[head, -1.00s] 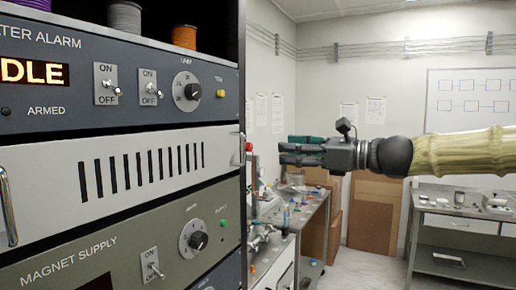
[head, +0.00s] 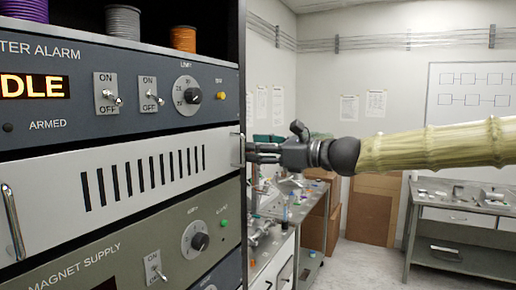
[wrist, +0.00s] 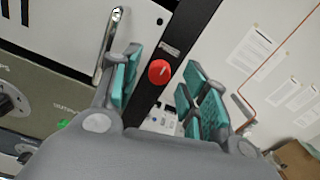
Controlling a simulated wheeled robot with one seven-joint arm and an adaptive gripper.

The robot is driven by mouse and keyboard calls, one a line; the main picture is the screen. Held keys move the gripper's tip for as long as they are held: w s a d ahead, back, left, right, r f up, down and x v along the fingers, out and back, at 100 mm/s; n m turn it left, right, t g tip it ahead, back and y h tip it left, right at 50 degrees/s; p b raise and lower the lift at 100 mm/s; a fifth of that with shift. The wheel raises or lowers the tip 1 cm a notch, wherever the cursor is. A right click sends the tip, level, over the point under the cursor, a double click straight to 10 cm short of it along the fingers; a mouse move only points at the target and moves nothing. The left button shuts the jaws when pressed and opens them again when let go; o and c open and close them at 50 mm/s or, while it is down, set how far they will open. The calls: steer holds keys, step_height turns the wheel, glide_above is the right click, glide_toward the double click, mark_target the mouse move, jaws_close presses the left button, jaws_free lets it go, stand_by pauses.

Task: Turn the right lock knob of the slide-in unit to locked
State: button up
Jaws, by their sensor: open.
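The white slide-in unit (head: 120,182) sits in the rack with dark vent slots and a metal handle at each end. In the wrist view, the round red right lock knob (wrist: 159,71) is on the dark rack post beside the unit's right handle (wrist: 109,45). A small pale mark shows on the knob; its exact setting is hard to read. My gripper (head: 254,153) is at the rack's right edge, open and empty. In the wrist view its teal-padded fingers (wrist: 162,65) appear on either side of the knob, with no clear contact. In the head view the knob is hidden behind my gripper.
The alarm panel (head: 120,50) is above the unit and the magnet supply panel (head: 130,240) below, both with switches and knobs. The right handle is close to my left finger. A cluttered bench (head: 312,215) stands behind my gripper. Open floor (head: 370,262) lies to the right.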

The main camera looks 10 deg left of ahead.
steer(key=shift+c, duration=0.2)
jaws_close()
steer(key=shift+f+b, duration=0.1)
steer(key=shift+b, duration=0.3)
steer(key=shift+n+b, duration=9)
steer(key=shift+b, duration=0.8)
